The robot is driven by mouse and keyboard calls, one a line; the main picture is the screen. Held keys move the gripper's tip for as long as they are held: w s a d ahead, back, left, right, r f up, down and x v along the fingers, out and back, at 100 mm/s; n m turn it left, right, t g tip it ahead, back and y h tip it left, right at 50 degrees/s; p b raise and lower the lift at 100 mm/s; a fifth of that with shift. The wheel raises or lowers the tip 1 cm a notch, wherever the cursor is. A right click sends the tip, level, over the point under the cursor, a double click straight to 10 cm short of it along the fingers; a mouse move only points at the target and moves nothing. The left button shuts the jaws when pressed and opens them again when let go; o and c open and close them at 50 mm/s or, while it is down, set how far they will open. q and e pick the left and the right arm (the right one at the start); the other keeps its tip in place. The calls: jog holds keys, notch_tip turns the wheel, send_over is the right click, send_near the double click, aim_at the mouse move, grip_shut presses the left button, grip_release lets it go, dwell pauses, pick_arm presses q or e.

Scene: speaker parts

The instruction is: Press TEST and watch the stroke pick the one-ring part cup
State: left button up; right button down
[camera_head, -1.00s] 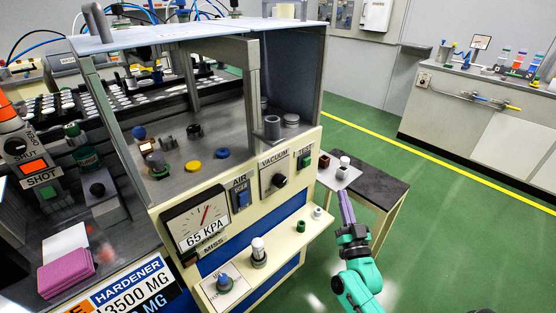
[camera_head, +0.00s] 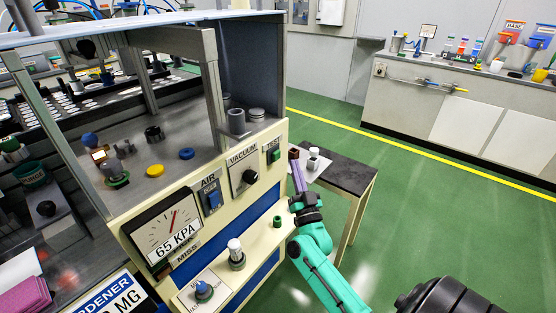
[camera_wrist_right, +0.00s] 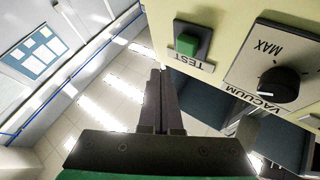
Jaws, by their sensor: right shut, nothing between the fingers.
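The green TEST button (camera_head: 273,155) is on the cream front panel of the machine, right of the black VACUUM knob (camera_head: 250,177). In the right wrist view the button (camera_wrist_right: 186,45) stands out from its dark plate, upside down with its label. My right gripper (camera_head: 294,163) is shut and empty, just right of the button in the head view. In the wrist view its closed fingertips (camera_wrist_right: 158,72) are beside the button, apparently apart from it. Inside the machine are a yellow disc (camera_head: 155,171), a blue disc (camera_head: 187,153) and small dark parts. I cannot tell which is the one-ring part cup.
A gauge (camera_head: 167,232) reads 65 KPA, above a MISS label. A blue AIR switch (camera_head: 212,199) is left of VACUUM. The ledge below holds a white-topped peg (camera_head: 235,250) and a green ring (camera_head: 277,221). A small dark-topped table (camera_head: 340,172) stands right, with cups.

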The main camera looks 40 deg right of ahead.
aim_at(276, 155)
jog(key=shift+w+a, duration=0.25)
jog(key=shift+w, duration=0.45)
jog(key=shift+w+a, duration=0.2)
jog(key=shift+w, duration=0.5)
dwell(0.9)
jog(key=shift+w+a, duration=0.1)
jog(key=shift+w, duration=0.3)
